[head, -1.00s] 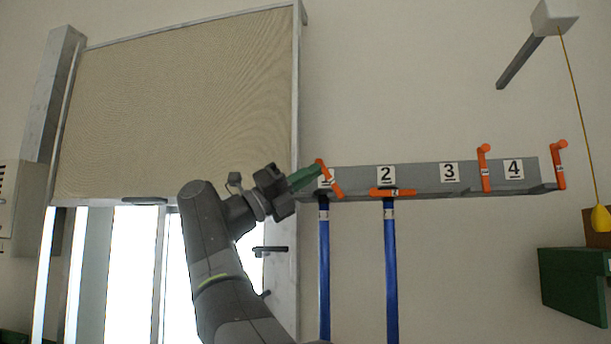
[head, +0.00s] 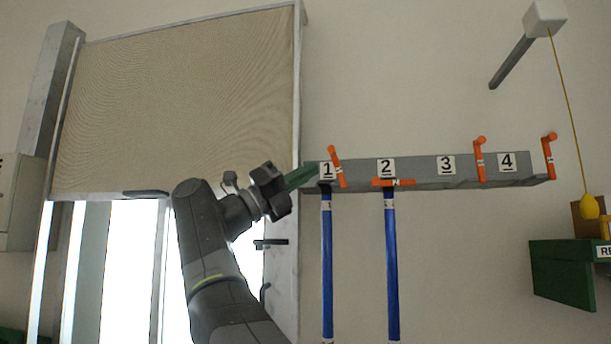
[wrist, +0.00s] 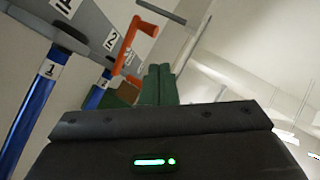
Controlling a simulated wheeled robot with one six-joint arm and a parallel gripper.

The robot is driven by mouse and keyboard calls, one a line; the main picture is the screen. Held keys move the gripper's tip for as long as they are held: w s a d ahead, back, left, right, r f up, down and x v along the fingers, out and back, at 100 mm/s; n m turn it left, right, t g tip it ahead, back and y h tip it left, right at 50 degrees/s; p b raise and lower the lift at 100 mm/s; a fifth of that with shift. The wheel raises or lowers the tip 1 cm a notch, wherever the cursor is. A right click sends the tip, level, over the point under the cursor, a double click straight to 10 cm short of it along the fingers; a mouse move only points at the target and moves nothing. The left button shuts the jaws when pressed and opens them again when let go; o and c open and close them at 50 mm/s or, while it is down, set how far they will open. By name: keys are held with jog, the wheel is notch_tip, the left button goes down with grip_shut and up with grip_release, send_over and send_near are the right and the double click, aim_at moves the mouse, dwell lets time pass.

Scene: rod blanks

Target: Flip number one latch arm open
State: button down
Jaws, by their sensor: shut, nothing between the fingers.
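The number one latch arm (head: 338,167) is orange and stands nearly upright, leaning a little left at its top, just right of the "1" label on the grey rack. Below that label hangs a blue rod (head: 326,260), also marked 1. My gripper (head: 312,168), with green fingers, is shut and empty at the rack's left end, just left of the label. Its tips appear apart from the latch arm in the head view. In the wrist view, the shut fingers (wrist: 158,85) lie right of and below an orange latch arm (wrist: 127,48), probably number one; contact is unclear.
The number two latch arm (head: 393,182) lies level across a second blue rod (head: 391,260). Two more orange arms (head: 479,160) (head: 549,157) stand upright by slots 3 and 4. A door frame (head: 297,100) is at left. A yellow pull (head: 589,206) hangs at right.

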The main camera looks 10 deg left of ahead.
jog(key=a+r+b+v, duration=0.1)
jog(key=v, duration=0.7)
jog(key=shift+a+r, duration=0.1)
jog(key=shift+a, duration=0.05)
jog(key=shift+w, duration=0.1)
